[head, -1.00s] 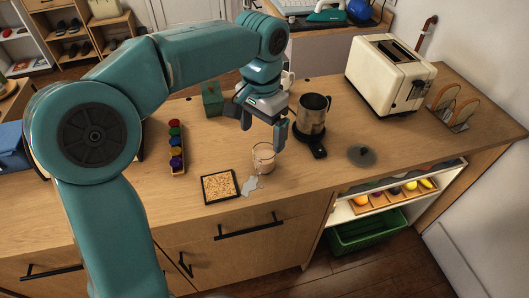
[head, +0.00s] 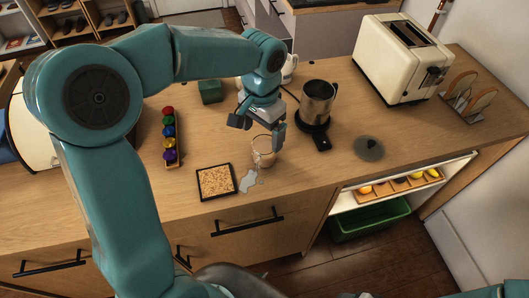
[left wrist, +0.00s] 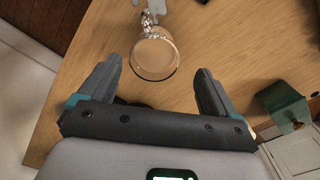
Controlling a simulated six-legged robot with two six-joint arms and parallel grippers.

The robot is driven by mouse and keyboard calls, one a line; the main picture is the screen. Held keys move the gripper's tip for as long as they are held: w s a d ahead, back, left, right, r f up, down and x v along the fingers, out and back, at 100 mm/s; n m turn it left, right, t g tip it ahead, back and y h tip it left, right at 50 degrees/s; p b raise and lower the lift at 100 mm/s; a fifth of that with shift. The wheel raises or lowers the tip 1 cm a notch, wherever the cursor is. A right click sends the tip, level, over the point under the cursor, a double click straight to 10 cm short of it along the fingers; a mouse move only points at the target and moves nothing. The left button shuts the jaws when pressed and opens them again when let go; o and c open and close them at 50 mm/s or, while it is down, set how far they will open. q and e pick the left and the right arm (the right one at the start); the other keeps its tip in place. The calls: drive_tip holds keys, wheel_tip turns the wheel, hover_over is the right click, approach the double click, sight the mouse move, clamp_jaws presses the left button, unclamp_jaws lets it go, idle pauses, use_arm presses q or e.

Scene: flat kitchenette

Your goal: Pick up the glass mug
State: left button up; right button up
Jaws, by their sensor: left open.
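My left gripper (head: 256,129) is open and empty. It hangs close above and behind the mug, with one finger near the mug's right rim in the head view. In the left wrist view the two fingers (left wrist: 155,80) are spread wide. I cannot make out contact with the mug. My right gripper is not in view.
A grey spill (head: 249,182) and a cork coaster (head: 215,182) lie in front of the mug. A metal pitcher (head: 318,100) on a dark base stands behind right. A rack of coloured capsules (head: 170,140) is left, a toaster (head: 398,60) far right. A green box (head: 210,91) stands behind.

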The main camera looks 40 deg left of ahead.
sight(264, 150)
use_arm(q)
drive_tip(key=shift+s+d+f, duration=0.1)
drive_tip(key=shift+s+f, duration=0.15)
drive_tip(key=shift+f, duration=0.5)
drive_tip(key=f, duration=0.4)
drive_tip(key=shift+d+f, duration=0.3)
drive_tip(key=shift+f, duration=0.05)
drive_tip(key=shift+a+f, duration=0.1)
drive_tip(key=shift+f, duration=0.3)
drive_tip(key=shift+c, duration=0.3)
drive_tip(key=shift+w, duration=0.1)
drive_tip(key=c, duration=1.1)
drive_tip(key=shift+c, duration=0.2)
drive_tip(key=shift+r, duration=0.15)
